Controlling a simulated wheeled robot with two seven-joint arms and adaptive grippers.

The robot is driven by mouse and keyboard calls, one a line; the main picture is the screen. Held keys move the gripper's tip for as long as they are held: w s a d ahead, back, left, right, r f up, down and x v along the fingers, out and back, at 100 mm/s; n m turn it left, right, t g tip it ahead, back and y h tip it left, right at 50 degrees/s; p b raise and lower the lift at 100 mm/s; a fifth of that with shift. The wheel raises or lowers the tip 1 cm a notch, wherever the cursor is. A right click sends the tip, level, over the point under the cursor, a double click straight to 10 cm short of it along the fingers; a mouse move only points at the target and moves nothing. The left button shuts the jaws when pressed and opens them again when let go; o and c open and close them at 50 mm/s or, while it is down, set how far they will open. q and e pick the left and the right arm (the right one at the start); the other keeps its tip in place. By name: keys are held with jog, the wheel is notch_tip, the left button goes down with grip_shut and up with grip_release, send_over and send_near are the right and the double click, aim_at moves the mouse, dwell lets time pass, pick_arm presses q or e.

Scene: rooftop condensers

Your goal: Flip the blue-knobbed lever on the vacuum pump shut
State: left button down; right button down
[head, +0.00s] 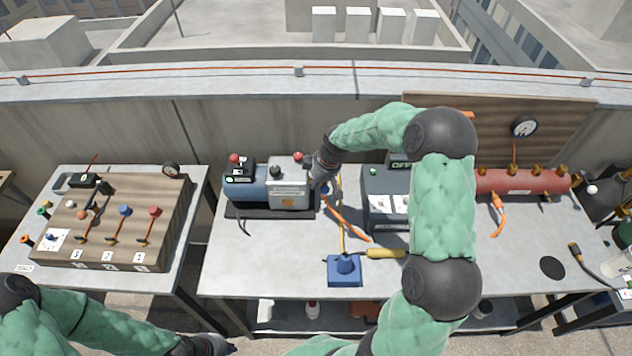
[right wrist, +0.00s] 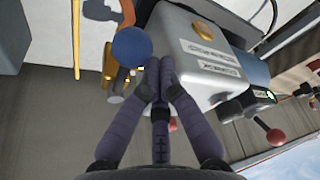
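The vacuum pump (head: 288,192), a pale grey block with a blue motor, stands on a black base on the middle table. It also shows in the right wrist view (right wrist: 190,45). The round blue knob (right wrist: 131,47) of its lever is in the right wrist view, just left of my fingertips. My right gripper (right wrist: 158,68) has its fingers drawn together beside the knob and the pump's end face, with nothing seen between them. I cannot tell whether it touches the knob. In the head view my right gripper (head: 321,173) hides the lever. My left gripper (head: 218,346) is low at the bottom edge, away from the pump.
Red-knobbed controls (head: 298,156) stick up from the pump. An orange hose and a yellow hose run beside it. A blue box (head: 345,272) sits at the table's front. A dark grey machine (head: 384,205) stands right of the pump. A wooden lever board (head: 110,258) is on the left table.

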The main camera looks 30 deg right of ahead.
aim_at(326, 185)
jog(key=shift+s+d+n, duration=0.25)
jog(key=shift+s+n, duration=0.1)
jog(key=shift+n, duration=0.35)
jog(key=n, duration=0.1)
jog(key=s+d+n+y+b, duration=0.1)
jog(key=n, duration=0.1)
jog(key=d+n+g, duration=0.1)
jog(key=shift+s+d+f+b, duration=0.15)
jog(key=shift+s+b, duration=0.1)
jog(key=shift+b, duration=0.15)
jog(key=d+n+g, duration=0.3)
jog(key=d+n, duration=0.3)
jog(key=n, duration=0.5)
jog(key=shift+w+d+y+p, duration=0.25)
jog(key=shift+w+y+p, duration=0.05)
jog(key=shift+y+p, duration=0.1)
jog(key=shift+w+d, duration=0.1)
jog(key=v, duration=1.2)
jog(key=shift+w, duration=0.25)
